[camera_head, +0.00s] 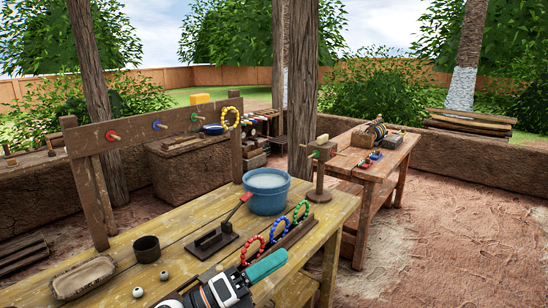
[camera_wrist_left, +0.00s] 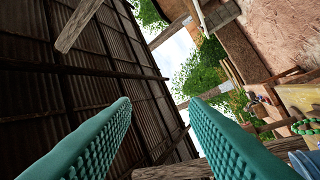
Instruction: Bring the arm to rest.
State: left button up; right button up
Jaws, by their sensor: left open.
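My left gripper (camera_head: 266,266) shows at the bottom middle of the head view, above the near edge of the yellow wooden table (camera_head: 190,225). Its teal finger points right and slightly up, in front of the rack with the bead rings. In the left wrist view the two ridged teal fingers of this gripper (camera_wrist_left: 160,106) stand well apart with nothing between them. My right gripper is in neither view.
A wooden post (camera_head: 302,90) rises behind.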

pick_arm(q)
jog(key=s+a+f+n+t+y, duration=0.1)
jog(key=a+f+n+t+y, duration=0.2)
jog(key=a+f+n+y, duration=0.85)
jog(key=s+a+f+n+t+y, duration=0.3)
jog(key=n+y, duration=0.4)
jog(key=n, duration=1)
jog(key=s+a+f+n+g, duration=0.35)
jog(key=s+f+g, duration=0.35)
jog(key=s, duration=0.4)
jog(key=s+a+f+n+g, duration=0.2)
jog(key=s+f+n+g, duration=0.25)
jog(key=s+f, duration=0.55)
notch_tip(320, 180, down, 23)
jog(key=s+g, duration=0.1)
jog(key=g, duration=0.1)
jog(key=s+a+f+m+g+p, duration=0.1)
jog(key=s+a+f, duration=0.2)
jog(key=s+f, duration=1.3)
jog(key=shift+s+y, duration=0.45)
jog(key=shift+s, duration=0.05)
